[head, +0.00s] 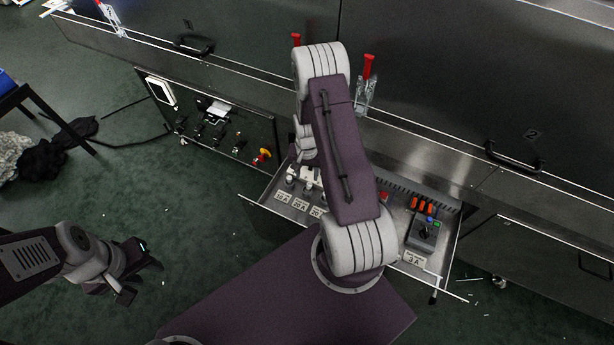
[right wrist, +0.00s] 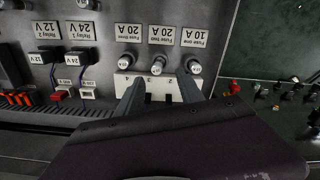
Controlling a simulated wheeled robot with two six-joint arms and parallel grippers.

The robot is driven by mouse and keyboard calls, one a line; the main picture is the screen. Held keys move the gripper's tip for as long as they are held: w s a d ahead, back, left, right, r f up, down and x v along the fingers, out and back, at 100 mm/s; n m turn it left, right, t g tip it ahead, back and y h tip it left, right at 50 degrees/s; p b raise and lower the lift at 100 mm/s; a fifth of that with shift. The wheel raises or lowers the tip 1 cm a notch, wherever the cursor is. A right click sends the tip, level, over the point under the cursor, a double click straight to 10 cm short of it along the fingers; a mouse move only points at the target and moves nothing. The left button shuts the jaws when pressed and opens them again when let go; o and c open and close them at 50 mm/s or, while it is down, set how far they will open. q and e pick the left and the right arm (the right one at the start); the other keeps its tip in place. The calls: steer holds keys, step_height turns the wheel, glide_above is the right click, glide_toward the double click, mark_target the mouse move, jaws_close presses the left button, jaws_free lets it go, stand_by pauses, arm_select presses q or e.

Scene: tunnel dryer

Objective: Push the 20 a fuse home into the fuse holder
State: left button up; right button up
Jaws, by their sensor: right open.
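Three round grey fuse parts with pale caps stand in a row in the open drawer, seen in the right wrist view. Upside-down labels behind them read 20 A, 20 A and 10 A. The middle 20 A fuse (right wrist: 158,66) lies just beyond and between the fingertips of my right gripper (right wrist: 160,80). That gripper is open, with no visible contact. A white numbered block (right wrist: 124,87) lies beneath the fingers. I cannot tell how deep the fuse sits in its holder. In the head view my arm hides the right gripper. My left gripper (head: 143,272) appears open and empty above the floor.
The drawer (head: 262,206) also holds relays (right wrist: 81,56), orange parts (head: 421,206) and a small device with knobs (head: 424,232). A switch panel (head: 215,118) with a red-yellow knob stands left of it.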

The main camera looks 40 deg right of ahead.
mark_target(309, 184)
stand_by(0.4)
steer(key=b, duration=0.1)
steer(key=f+b, duration=0.1)
steer(key=b, duration=0.1)
steer(key=shift+w+d+m, duration=0.2)
steer(key=shift+m, duration=0.1)
jaws_close()
steer(key=b, duration=0.1)
steer(key=r+m+b, duration=0.1)
steer(key=b, duration=0.1)
steer(key=shift+s+d, duration=0.2)
steer(key=shift+s, duration=0.05)
steer(key=shift+s+r, duration=0.1)
steer(key=shift+r, duration=0.4)
step_height(309, 184, down, 6)
steer(key=b, duration=0.6)
steer(key=shift+b, duration=0.3)
